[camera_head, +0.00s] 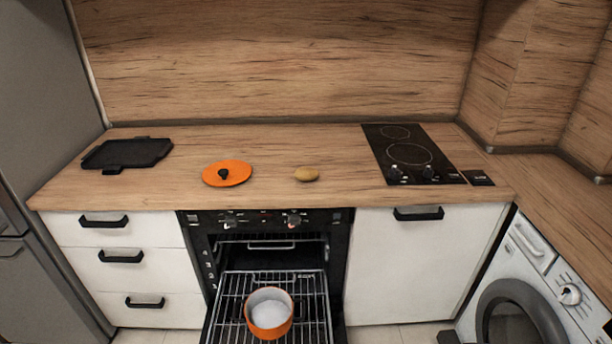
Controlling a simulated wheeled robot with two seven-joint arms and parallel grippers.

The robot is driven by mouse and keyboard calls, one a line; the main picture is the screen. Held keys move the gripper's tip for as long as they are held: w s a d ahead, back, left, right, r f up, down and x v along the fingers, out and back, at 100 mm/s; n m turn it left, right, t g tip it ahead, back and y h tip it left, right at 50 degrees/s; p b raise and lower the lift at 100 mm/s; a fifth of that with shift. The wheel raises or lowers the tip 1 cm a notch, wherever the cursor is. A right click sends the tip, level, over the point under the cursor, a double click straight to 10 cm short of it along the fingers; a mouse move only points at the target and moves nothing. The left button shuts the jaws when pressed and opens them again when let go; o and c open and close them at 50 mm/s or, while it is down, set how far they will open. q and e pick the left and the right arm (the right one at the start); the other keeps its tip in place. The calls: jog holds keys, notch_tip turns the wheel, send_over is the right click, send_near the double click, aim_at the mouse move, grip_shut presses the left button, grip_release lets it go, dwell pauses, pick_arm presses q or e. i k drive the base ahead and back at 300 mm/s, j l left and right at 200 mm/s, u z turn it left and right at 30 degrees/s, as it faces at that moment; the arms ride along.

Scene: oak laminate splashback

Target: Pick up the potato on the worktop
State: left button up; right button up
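A small tan potato (306,174) lies on the wooden worktop (330,147), right of the middle of its length and near the front edge. It sits between an orange lid and the black hob, touching neither. Nothing covers it. Neither of my grippers shows clearly in the head view.
The orange lid (227,173) with a black knob lies left of the potato. A black tray (127,153) is at the far left and the hob (411,154) at the right. Below, the oven door (216,311) is open, with an orange pot (269,329) on a rack jutting forward.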

aim_at(303, 174)
jog(key=j, duration=0.5)
jog(key=i+j, duration=0.1)
jog(key=j, duration=0.4)
jog(key=i+j+z, duration=0.1)
jog(key=j, duration=0.5)
jog(key=i+j+z, duration=0.15)
jog(key=j, duration=0.45)
jog(key=i+j+z, duration=0.1)
jog(key=j, duration=0.5)
jog(key=i+j+z, duration=0.2)
jog(key=i+j, duration=0.6)
jog(key=i, duration=0.05)
